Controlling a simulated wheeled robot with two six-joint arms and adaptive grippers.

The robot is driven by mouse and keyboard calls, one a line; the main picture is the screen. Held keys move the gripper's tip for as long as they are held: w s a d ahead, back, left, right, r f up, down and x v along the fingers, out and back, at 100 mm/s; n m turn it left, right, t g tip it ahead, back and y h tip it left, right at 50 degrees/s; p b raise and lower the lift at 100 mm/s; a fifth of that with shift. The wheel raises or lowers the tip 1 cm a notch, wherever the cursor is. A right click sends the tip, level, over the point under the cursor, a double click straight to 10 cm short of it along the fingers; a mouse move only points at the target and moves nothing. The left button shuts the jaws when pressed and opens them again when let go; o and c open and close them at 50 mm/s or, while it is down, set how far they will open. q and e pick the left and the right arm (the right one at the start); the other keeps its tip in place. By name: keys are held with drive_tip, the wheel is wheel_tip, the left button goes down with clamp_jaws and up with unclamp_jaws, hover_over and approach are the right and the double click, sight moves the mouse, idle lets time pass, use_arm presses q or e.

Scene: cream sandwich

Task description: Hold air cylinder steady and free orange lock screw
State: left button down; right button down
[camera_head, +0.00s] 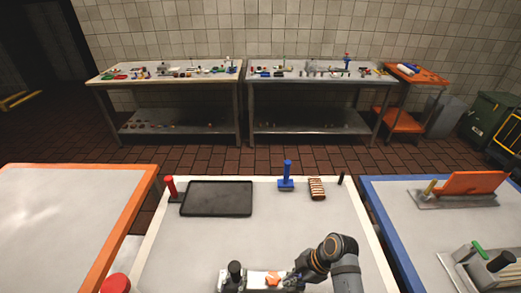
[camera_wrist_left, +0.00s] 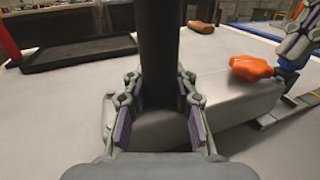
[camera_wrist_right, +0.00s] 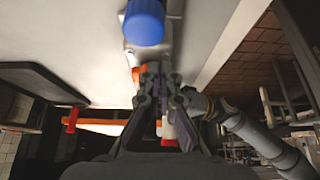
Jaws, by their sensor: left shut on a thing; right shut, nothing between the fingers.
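The orange lock screw (camera_head: 272,278) has a lobed head and sits on the pale device at the table's front edge. It also shows in the left wrist view (camera_wrist_left: 250,67) and partly in the right wrist view (camera_wrist_right: 137,73). A black upright cylinder (camera_head: 235,268) stands left of it; I take it for the air cylinder. My left gripper (camera_wrist_left: 165,100) is shut around this cylinder (camera_wrist_left: 160,45), one finger each side. My right gripper (camera_head: 292,281) is shut and empty, just right of the screw; contact cannot be told. It also shows in the right wrist view (camera_wrist_right: 160,78).
A blue cap (camera_wrist_right: 144,22) stands near my right fingers. The table middle is clear. Other tables flank it.

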drive_tip(key=shift+f, duration=0.65)
drive_tip(key=shift+w+a, duration=0.15)
drive_tip(key=shift+a, duration=0.15)
drive_tip(key=shift+w, duration=0.25)
idle(0.4)
drive_tip(key=shift+w+d, duration=0.15)
drive_tip(key=shift+w, duration=0.5)
drive_tip(key=shift+w, duration=0.1)
drive_tip(key=shift+w+a+r, duration=0.1)
drive_tip(key=shift+w+a, duration=0.15)
drive_tip(key=shift+w, duration=0.25)
